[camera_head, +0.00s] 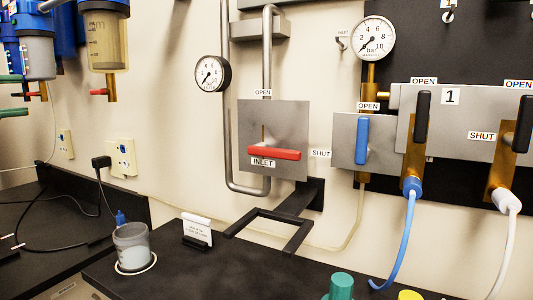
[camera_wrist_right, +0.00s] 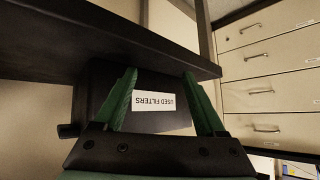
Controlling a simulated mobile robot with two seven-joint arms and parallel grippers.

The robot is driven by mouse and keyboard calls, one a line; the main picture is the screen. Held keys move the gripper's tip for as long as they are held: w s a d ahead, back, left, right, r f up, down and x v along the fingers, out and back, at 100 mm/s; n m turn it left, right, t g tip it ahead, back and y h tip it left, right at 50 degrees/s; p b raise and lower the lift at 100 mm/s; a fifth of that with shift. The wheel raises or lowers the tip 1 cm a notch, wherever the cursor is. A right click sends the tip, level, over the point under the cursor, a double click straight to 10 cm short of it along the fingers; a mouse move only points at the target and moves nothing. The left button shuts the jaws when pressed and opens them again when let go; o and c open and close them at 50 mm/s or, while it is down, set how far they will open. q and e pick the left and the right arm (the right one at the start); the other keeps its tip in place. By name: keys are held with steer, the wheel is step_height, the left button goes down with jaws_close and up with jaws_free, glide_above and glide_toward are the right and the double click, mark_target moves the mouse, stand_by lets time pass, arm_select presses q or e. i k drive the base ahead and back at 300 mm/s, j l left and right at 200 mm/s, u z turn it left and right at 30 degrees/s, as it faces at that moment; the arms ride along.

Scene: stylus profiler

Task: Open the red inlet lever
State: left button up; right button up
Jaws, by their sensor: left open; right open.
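The red inlet lever (camera_head: 274,153) lies horizontal across a grey metal plate (camera_head: 285,120) on the wall in the head view. An OPEN label (camera_head: 263,93) is above the plate, a SHUT label (camera_head: 320,154) is to its right, and an INLET label (camera_head: 263,162) is just under the lever. My left gripper (camera_head: 14,95) shows only as two green fingers at the left edge, apart and far from the lever. My right gripper (camera_wrist_right: 160,73) is open in the right wrist view, its fingers in front of a dark box labelled USED FILTERS (camera_wrist_right: 153,101). The lever is not in that view.
A blue lever (camera_head: 361,140) and two black levers (camera_head: 421,117) are right of the red lever. Two gauges (camera_head: 374,38) are above. A black bracket (camera_head: 270,214) juts out below the plate. A cup (camera_head: 131,247) and a small card stand (camera_head: 196,233) are on the dark bench.

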mark_target(261, 149)
steer(key=k+j+z, duration=0.1)
steer(key=z, duration=0.3)
steer(key=k+j+z, duration=0.1)
steer(key=z, duration=0.3)
steer(key=k+z, duration=0.2)
steer(key=z, duration=0.2)
